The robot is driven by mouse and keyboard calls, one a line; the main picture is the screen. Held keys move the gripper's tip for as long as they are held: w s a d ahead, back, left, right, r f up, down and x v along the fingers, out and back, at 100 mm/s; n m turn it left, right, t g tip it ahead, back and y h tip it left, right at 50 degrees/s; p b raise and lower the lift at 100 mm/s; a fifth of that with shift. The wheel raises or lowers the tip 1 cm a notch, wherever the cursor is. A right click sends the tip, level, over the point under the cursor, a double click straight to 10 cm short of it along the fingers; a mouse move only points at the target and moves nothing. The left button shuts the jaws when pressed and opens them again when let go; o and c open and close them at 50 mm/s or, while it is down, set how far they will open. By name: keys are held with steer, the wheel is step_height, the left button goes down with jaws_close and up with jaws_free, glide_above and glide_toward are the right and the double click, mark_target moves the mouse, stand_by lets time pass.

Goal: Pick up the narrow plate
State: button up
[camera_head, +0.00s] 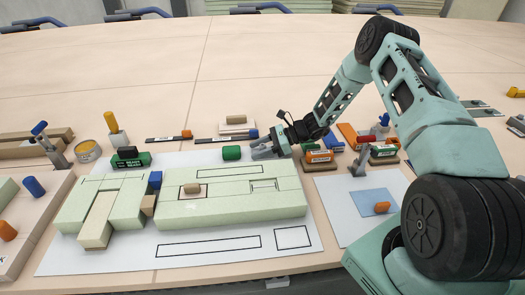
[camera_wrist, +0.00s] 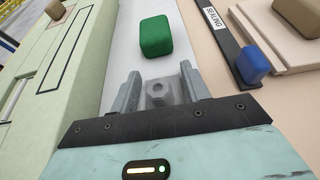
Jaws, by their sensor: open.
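I cannot tell for certain which piece is the narrow plate. A small pale plate with a tan knob (camera_head: 251,130) lies behind the dark strips, and it also shows at the upper right of the wrist view (camera_wrist: 270,33). A tan knob (camera_head: 192,188) also sits on the pale green panel (camera_head: 250,207). My gripper (camera_head: 262,150) is open and empty, low at the panel's back edge. In the wrist view my gripper (camera_wrist: 160,88) has its two fingers apart, with a green block (camera_wrist: 155,37) just beyond them. The green block (camera_head: 231,153) appears left of the fingertips in the head view.
A dark strip labelled SEALING (camera_wrist: 222,38) has a blue end block (camera_wrist: 252,64), close right of my fingers. Several small labelled stands (camera_head: 319,157) are right of my gripper. A grey sheet with a blue rectangle (camera_head: 372,203) lies at right. The table's far part is clear.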

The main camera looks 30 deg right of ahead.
steer(key=shift+w+a+f, duration=0.1)
steer(key=shift+a, duration=0.1)
steer(key=c, duration=0.8)
step_height(320, 180, up, 10)
steer(key=shift+r, duration=0.1)
steer(key=o, duration=0.4)
steer(key=shift+c, duration=0.2)
steer(key=c, duration=0.3)
steer(key=shift+c, duration=0.2)
